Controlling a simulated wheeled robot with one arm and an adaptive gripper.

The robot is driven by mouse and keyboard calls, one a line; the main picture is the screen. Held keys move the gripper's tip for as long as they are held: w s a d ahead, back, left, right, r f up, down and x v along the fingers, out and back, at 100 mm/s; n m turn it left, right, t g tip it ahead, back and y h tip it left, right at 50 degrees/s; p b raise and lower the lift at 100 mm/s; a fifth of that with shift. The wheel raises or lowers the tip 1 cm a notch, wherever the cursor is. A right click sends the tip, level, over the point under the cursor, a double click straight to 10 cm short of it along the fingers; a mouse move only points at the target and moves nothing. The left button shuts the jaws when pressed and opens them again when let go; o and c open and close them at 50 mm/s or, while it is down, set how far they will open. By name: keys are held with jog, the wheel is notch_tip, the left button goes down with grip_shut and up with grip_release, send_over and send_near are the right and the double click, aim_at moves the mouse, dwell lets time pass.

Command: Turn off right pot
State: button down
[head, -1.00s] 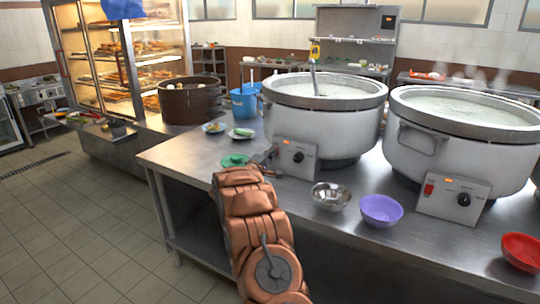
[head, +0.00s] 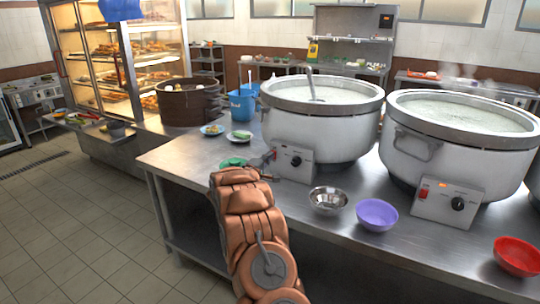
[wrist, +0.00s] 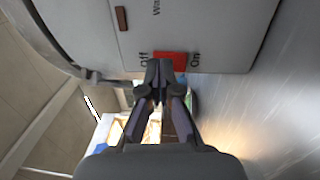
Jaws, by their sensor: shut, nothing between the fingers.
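The right pot (head: 455,160) is a large white stockpot with a steel rim and pale congee. Its control panel (head: 447,202) has a red switch (head: 425,193), a lit orange lamp and a black knob. The left pot (head: 318,130) stands beside it, with its own panel (head: 289,162); no orange glow shows there. My gripper (head: 270,158) is at the left end of the left pot's panel, away from the right pot. In the wrist view my gripper (wrist: 160,68) is shut and empty, its tips at or just in front of a red switch (wrist: 171,61) between "Off" and "On" labels; contact is unclear.
A steel bowl (head: 328,200), a purple bowl (head: 377,214) and a red bowl (head: 517,256) sit along the counter's front. A green lid-like disc (head: 233,162), small plates and a blue container (head: 242,105) lie left of the left pot. The tiled floor at left is clear.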

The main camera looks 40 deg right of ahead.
jog(key=r+v, duration=0.2)
jog(key=v, duration=1)
jog(key=shift+a+r+p, duration=0.3)
jog(key=shift+a, duration=0.15)
